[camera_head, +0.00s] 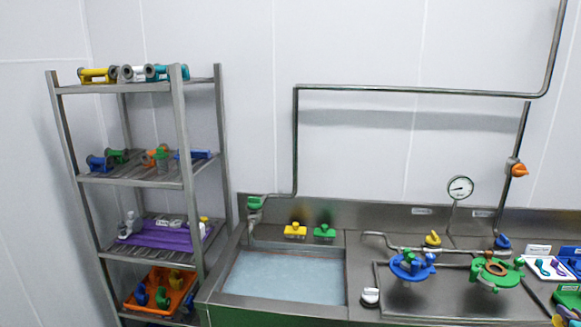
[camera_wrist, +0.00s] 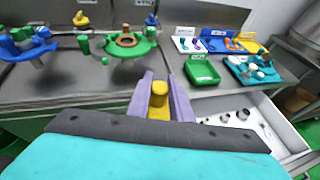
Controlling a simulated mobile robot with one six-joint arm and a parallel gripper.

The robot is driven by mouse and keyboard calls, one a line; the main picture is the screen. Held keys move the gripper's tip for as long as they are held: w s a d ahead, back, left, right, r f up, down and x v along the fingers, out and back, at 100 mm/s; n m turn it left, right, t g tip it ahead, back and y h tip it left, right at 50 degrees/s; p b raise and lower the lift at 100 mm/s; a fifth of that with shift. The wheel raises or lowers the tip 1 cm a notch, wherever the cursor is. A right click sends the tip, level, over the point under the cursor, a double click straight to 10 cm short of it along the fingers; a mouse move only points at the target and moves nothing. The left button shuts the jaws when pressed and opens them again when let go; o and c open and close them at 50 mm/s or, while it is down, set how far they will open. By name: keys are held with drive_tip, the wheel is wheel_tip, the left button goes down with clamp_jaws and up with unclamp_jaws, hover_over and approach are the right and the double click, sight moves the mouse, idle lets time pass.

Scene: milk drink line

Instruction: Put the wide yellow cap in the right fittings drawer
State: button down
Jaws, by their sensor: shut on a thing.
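My gripper (camera_wrist: 160,92) has purple fingers in the wrist view and is shut on a yellow piece, the wide yellow cap (camera_wrist: 159,100). The cap has a rounded knob on top and a wider lower part, partly hidden by the fingers and the wrist. An open white drawer (camera_wrist: 290,134) lies below and to the right of the gripper, with several grey metal fittings inside. I cannot tell from the labels whether it is the right fittings drawer. The cap is apart from the drawer, over the counter's front edge. The head view does not show my gripper.
A green tray (camera_wrist: 203,71) and a teal holder with metal cups (camera_wrist: 254,72) stand on the counter beyond the drawer. Blue (camera_head: 412,267) and green (camera_head: 496,272) valve assemblies are at the back. A sink (camera_head: 285,278) and a steel shelf rack (camera_head: 190,150) stand left.

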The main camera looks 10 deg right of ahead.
drive_tip(key=w+a+f+n+t+y+b, duration=0.15)
drive_tip(key=w+a+n+y, duration=0.3)
drive_tip(key=w+a, duration=0.85)
drive_tip(key=w+a+f+n+y, duration=0.3)
drive_tip(key=w+a+n+y, duration=0.15)
drive_tip(key=w+a, duration=0.85)
drive_tip(key=w+a+n+g+y, duration=0.1)
drive_tip(key=a+n+y, duration=0.2)
drive_tip(key=a, duration=0.9)
drive_tip(key=w+a+f+n+g+y, duration=0.1)
drive_tip(key=w+a+n+g+y, duration=0.1)
drive_tip(key=a, duration=1.1)
drive_tip(key=w+a+f+n+g+y, duration=0.1)
drive_tip(key=a+n+y, duration=0.3)
drive_tip(key=a, duration=0.9)
drive_tip(key=shift+w+g+y+b, duration=0.3)
drive_tip(key=shift+g+y+b, duration=0.1)
drive_tip(key=shift+g+b, duration=0.05)
drive_tip(key=shift+f, duration=0.1)
drive_tip(key=shift+a, duration=0.15)
